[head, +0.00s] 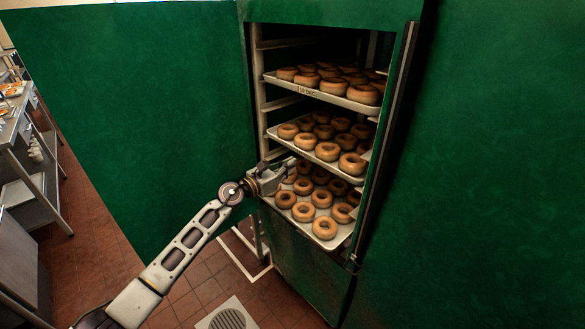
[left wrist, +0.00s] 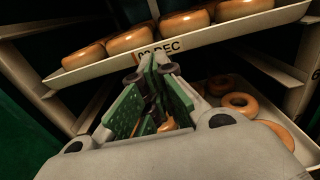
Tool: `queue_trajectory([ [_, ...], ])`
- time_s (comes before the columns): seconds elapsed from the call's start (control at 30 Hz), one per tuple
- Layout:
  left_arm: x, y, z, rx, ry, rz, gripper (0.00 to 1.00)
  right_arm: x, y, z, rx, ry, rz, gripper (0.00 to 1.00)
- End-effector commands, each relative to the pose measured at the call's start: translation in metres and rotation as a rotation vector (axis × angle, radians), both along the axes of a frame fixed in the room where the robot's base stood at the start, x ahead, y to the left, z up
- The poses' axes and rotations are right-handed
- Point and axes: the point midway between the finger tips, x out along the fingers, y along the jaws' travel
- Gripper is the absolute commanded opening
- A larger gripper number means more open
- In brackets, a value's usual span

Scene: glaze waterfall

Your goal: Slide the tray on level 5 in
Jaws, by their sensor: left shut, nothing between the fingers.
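Three trays of doughnuts sit in a green cabinet in the head view: an upper tray (head: 322,96), a middle tray (head: 325,164) and a lowest tray (head: 285,208). The lowest one appears to reach furthest toward the front opening. I cannot tell which tray is on level 5. My left gripper (head: 287,166) is shut and empty, at the left side of the opening, just below the middle tray and over the lowest tray's left part. In the left wrist view my left gripper's fingers (left wrist: 152,72) are just under the front rim of a labelled tray (left wrist: 190,43). Contact is unclear.
The open green door (head: 130,120) spans the left, and a green panel (head: 490,180) is at the right. Side rails (head: 275,43) line the cabinet. A steel table (head: 30,150) stands far left. The tiled floor (head: 190,285) holds a drain grate (head: 228,318).

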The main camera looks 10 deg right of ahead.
Motion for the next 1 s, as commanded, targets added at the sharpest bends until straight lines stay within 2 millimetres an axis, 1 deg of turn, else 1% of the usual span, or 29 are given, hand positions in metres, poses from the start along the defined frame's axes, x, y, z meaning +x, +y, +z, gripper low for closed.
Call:
queue_trajectory([
  [0.03,-0.001,0.002,0.000,0.001,0.001,0.000,0.00,0.001,-0.004,0.001,-0.004,-0.001,0.001,0.40],
  [0.13,-0.004,0.007,0.000,0.001,0.001,0.001,0.00,0.003,-0.006,0.001,-0.006,-0.003,-0.001,0.40],
  [0.37,-0.015,0.021,-0.001,0.002,0.001,0.001,0.00,0.010,0.000,0.001,0.001,-0.012,-0.002,0.40],
  [0.67,-0.031,0.043,-0.001,0.001,0.001,0.000,0.00,0.008,0.010,-0.001,0.011,-0.010,-0.002,0.40],
  [0.87,-0.042,0.058,-0.001,0.001,0.002,0.000,0.00,0.007,0.009,-0.003,0.010,-0.009,-0.002,0.40],
  [1.0,-0.049,0.067,-0.001,0.001,0.001,0.000,0.00,0.006,0.006,-0.005,0.006,-0.008,0.000,0.40],
])
